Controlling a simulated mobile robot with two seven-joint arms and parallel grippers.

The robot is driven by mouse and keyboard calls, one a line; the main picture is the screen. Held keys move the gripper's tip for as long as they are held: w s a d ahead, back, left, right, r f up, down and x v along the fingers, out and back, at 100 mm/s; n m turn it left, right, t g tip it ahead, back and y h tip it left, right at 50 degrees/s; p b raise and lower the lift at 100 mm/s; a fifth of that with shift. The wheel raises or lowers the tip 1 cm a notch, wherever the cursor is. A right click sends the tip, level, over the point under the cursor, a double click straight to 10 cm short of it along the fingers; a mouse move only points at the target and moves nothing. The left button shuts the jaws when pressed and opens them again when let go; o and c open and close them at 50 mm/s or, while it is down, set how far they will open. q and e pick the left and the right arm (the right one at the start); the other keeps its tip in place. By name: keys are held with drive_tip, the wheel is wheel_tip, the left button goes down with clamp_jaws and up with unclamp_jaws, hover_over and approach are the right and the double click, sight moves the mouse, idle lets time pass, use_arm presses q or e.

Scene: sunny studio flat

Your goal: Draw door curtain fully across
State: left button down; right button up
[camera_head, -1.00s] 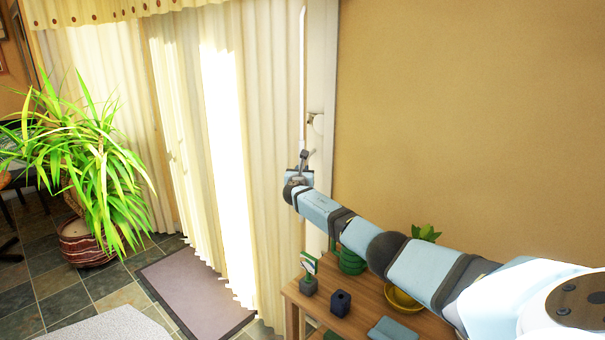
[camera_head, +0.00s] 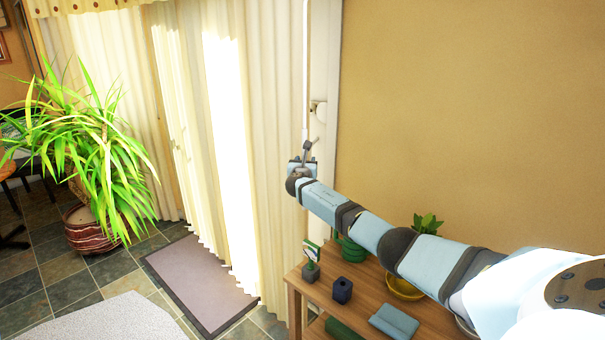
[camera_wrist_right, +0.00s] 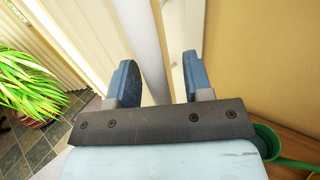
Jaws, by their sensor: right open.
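The cream pleated door curtain (camera_head: 268,130) hangs at the right of the doorway and more pleats hang at its left. A bright sunlit strip (camera_head: 228,160) runs between them. A thin white wand (camera_head: 305,70) hangs at the curtain's right edge and comes down to my right gripper (camera_head: 306,150). In the right wrist view my right gripper (camera_wrist_right: 160,70) is open, with the pale wand (camera_wrist_right: 148,45) passing between or just beyond its fingers, nearer the left finger. I cannot tell whether they touch. My left gripper is not in view.
A wooden side table (camera_head: 345,315) with small items, a green coiled object (camera_head: 350,248) and a yellow bowl (camera_head: 402,285) stands below my right arm. A spiky potted plant (camera_head: 85,160) stands at left. A doormat (camera_head: 200,285) lies before the door.

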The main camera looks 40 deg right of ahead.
drive_tip(key=v, duration=1.2)
drive_tip(key=shift+s, duration=0.2)
drive_tip(key=shift+d, duration=0.15)
drive_tip(key=s+a+f+m+y, duration=0.4)
drive_tip(key=s+a+f+y, duration=0.3)
drive_tip(key=a+f, duration=0.6)
drive_tip(key=s+a+f+m+y, duration=0.35)
drive_tip(key=s+a+f, duration=0.55)
drive_tip(key=a+f, duration=0.4)
drive_tip(key=s+a+f+m+y, duration=0.1)
drive_tip(key=s+a+m+y, duration=0.2)
drive_tip(key=s+a+m, duration=0.4)
drive_tip(key=s+a+f+m+y, duration=0.2)
drive_tip(key=s+a+m, duration=0.6)
drive_tip(key=s, duration=1)
drive_tip(key=shift+a+y, duration=0.9)
drive_tip(key=shift+y, duration=0.05)
